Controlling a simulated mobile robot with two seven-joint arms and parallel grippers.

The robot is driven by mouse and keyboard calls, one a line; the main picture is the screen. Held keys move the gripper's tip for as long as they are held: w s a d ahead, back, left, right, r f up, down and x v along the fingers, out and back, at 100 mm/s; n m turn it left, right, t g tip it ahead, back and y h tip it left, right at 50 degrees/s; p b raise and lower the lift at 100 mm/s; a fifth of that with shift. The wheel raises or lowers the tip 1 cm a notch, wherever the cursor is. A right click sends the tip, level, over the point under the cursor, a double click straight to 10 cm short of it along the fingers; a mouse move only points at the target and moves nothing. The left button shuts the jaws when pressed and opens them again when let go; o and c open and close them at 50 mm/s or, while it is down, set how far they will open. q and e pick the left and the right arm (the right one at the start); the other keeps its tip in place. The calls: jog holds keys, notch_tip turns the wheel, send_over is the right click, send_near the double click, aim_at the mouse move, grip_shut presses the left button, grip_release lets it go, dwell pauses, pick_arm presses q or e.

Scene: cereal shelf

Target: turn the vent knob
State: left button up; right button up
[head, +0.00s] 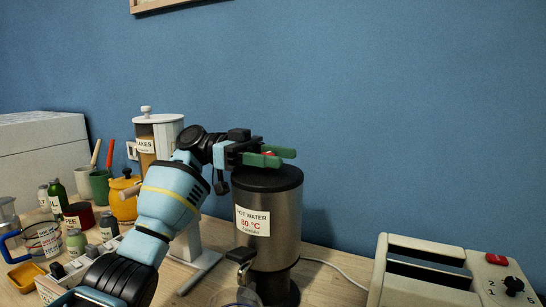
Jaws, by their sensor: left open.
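The hot water urn (285,215) is a steel cylinder with a black lid (285,180) and an "80 °C" label. A small red part (268,153), which looks like the vent knob, shows above the lid between my fingers. Most of it is hidden. My left gripper (279,157), with green fingers, reaches in from the left over the lid. Its jaws are open, one finger on each side of the red part; I cannot tell whether they touch it. My right gripper is not in view.
A cream toaster (425,250) with a black dial (513,285) stands at the right. A cereal dispenser (158,135) stands behind my arm. Jars, mugs and bottles crowd the left, including a yellow pot (124,200).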

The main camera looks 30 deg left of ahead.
pick_arm(q)
notch_tip(320, 180, up, 3)
jog(key=shift+f, duration=0.1)
jog(key=shift+s+d+r, duration=0.1)
jog(key=shift+r, duration=0.2)
jog(key=s+d+b, duration=0.1)
jog(key=s+d, duration=0.2)
jog(key=s, duration=0.4)
jog(key=s+d+r+b, duration=0.1)
jog(key=s+d, duration=0.2)
jog(key=s, duration=0.4)
jog(key=shift+s+d+r+b, duration=0.2)
jog(key=shift+r+b, duration=0.05)
jog(key=shift+b, duration=0.05)
